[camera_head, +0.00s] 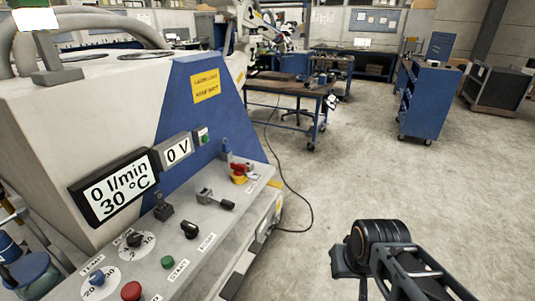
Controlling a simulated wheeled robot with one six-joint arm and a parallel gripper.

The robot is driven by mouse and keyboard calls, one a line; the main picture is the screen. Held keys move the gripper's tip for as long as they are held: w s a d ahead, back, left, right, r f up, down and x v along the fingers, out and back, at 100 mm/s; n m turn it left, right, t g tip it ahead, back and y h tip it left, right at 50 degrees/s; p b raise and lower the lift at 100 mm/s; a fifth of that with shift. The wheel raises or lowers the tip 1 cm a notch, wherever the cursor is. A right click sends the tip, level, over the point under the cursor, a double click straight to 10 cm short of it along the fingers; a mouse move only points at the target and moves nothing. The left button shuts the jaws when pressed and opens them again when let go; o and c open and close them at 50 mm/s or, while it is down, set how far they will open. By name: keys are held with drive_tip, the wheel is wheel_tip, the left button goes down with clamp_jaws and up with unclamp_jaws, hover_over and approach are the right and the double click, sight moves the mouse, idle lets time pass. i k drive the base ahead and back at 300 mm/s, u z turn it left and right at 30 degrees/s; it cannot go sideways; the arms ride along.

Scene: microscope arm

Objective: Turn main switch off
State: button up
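A red rotary switch on a yellow plate (239,176) sits at the far right end of the sloped control panel (225,235); it looks like the main switch. Its exact handle angle is too small to tell. My dark arm shows at the lower right, over the floor and apart from the panel. I cannot make out gripper fingers in this view. Nothing visible of my arm touches the switch.
The panel also carries a lever (215,199), a black knob (189,229), a green button (167,262), a red button (131,290) and a blue knob (96,278). Displays (113,190) read 0 l/min, 30 °C and 0 V. The floor to the right is open; a cable (300,200) lies there.

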sight(240, 169)
drive_tip(key=u, duration=0.05)
drive_tip(key=i, duration=0.8)
drive_tip(key=u, duration=0.9)
drive_tip(key=i, duration=0.5)
drive_tip(key=u, duration=0.45)
